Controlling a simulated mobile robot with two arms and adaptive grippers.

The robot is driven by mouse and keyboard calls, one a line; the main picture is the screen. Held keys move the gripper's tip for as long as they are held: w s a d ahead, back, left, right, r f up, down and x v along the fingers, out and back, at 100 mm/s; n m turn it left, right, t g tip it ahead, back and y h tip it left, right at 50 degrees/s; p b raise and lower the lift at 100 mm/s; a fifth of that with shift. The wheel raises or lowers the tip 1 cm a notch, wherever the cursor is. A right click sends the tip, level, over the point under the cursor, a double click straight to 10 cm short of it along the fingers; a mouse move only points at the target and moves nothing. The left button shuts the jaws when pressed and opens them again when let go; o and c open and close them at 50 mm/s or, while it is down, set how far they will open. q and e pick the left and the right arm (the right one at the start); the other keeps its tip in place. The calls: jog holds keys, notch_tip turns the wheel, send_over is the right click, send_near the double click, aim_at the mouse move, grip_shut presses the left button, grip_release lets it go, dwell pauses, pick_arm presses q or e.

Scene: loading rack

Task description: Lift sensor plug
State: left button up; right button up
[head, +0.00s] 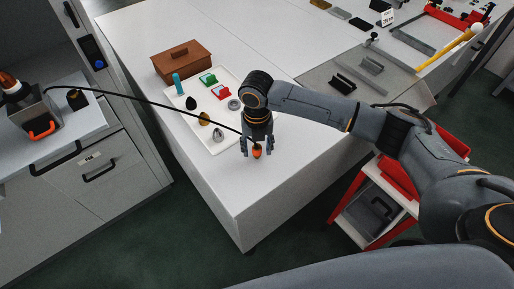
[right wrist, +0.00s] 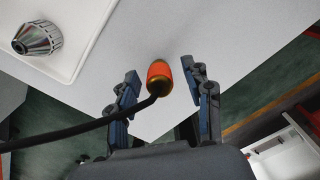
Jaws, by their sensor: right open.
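The sensor plug (head: 257,151) is orange with a gold-coloured collar and a black cable. In the head view it shows just below my right gripper (head: 258,150), near the front part of the white table. In the right wrist view the plug (right wrist: 160,77) is between the two blue-padded fingers of the right gripper (right wrist: 162,88), with a gap on each side. The right gripper is open and points down. The cable (head: 150,100) runs from the plug to the left counter. The left gripper is not in view.
A white tray (head: 237,125) with several small parts lies left of the gripper. A brown box (head: 182,61) stands behind it. A grey fixture (head: 360,78) is at the right. The table's front corner is clear. A red cart (head: 375,208) stands beside the table.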

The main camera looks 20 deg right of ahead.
jog(key=shift+c, duration=0.5)
grip_shut()
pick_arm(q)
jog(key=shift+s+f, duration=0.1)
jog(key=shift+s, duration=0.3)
pick_arm(e)
jog(key=shift+r, duration=0.15)
jog(key=shift+r+b, duration=0.5)
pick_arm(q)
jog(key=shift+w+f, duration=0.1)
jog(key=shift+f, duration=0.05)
pick_arm(e)
jog(key=s+a+r, duration=0.2)
jog(key=s+r, duration=1.1)
jog(key=r, duration=0.2)
jog(key=shift+s+a, duration=0.25)
jog(key=shift+s, duration=0.15)
jog(key=shift+f, duration=0.1)
